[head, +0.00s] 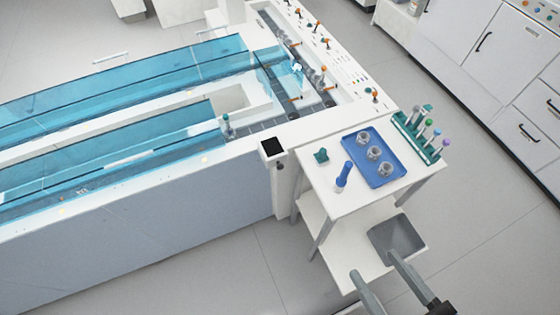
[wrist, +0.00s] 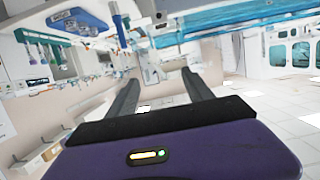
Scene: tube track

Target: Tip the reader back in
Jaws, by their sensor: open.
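A small white box with a black square face (head: 272,147), which looks to be the reader, sits at the front corner of the track bench (head: 235,165). Its black face points upward and it juts out past the bench side; I cannot tell its exact tilt. A dark piece shows just below it. My gripper (head: 374,262) is open and empty, low in front of the white cart, well apart from the reader. In the wrist view the two fingers of my gripper (wrist: 160,76) stand wide apart with nothing between them.
Open floor lies in front.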

